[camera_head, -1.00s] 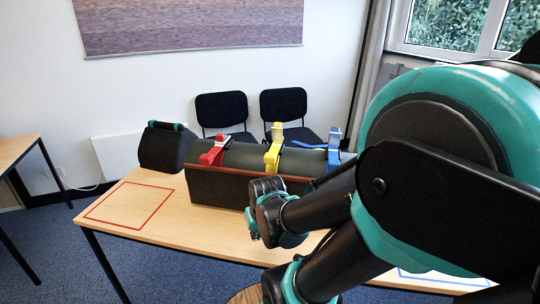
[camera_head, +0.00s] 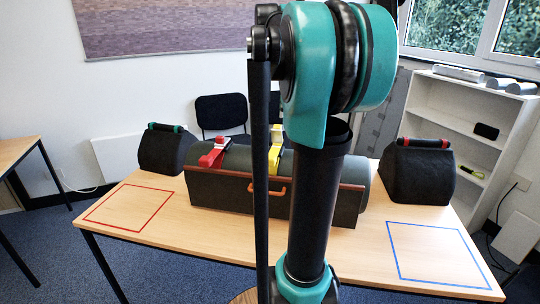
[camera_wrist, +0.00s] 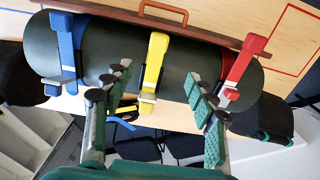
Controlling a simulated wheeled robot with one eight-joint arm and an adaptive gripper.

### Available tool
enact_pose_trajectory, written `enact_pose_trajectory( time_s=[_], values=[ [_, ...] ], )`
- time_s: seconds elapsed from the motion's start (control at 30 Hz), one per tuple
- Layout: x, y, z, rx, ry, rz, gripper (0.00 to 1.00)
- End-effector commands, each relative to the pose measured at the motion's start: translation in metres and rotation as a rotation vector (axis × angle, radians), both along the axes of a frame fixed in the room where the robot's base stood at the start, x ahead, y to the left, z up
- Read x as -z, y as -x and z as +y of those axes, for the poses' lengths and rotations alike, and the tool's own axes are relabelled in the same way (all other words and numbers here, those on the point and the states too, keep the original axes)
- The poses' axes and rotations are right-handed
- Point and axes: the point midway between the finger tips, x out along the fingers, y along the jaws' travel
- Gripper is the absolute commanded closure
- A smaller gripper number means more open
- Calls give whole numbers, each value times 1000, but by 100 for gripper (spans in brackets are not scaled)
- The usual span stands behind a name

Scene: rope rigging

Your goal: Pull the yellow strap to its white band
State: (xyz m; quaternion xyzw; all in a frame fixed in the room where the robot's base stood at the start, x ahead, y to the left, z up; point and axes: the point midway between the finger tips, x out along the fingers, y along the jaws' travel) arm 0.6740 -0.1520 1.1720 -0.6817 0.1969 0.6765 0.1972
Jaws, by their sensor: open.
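A dark green roll lies in a long dark box on the table, crossed by red, yellow and blue straps. The yellow strap (camera_head: 275,168) shows beside my arm in the head view, with a pale piece at its top. In the wrist view the yellow strap (camera_wrist: 157,52) runs down the roll, with a white band (camera_wrist: 147,96) near its lower end. My gripper (camera_wrist: 158,82) is open, its fingers on either side of the yellow strap, holding nothing. I cannot tell its height above the strap. My arm hides the gripper and blue strap in the head view.
The blue strap (camera_wrist: 66,45) and red strap (camera_wrist: 241,62) flank the yellow one. Black bags with handles stand at the left (camera_head: 165,150) and right (camera_head: 418,175). Red (camera_head: 130,206) and blue (camera_head: 437,252) outlined squares on the table are empty. A white shelf (camera_head: 475,115) stands behind.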

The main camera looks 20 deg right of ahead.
Motion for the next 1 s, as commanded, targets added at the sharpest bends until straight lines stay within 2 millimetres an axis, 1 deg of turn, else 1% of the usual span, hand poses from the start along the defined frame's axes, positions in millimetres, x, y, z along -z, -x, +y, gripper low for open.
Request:
enact_pose_trajectory(
  time_s=[0.03,0.1,0.17,0.27,0.8,1.0],
  values=[
    [-5,-1,-2,7,-1,4,43],
    [-5,-1,-3,12,-2,8,43],
    [-2,-1,-3,12,-2,8,43],
    [11,0,-3,12,-2,8,43],
    [116,0,-2,11,-2,7,43],
    [148,-1,-2,11,-2,7,43]
  ],
)
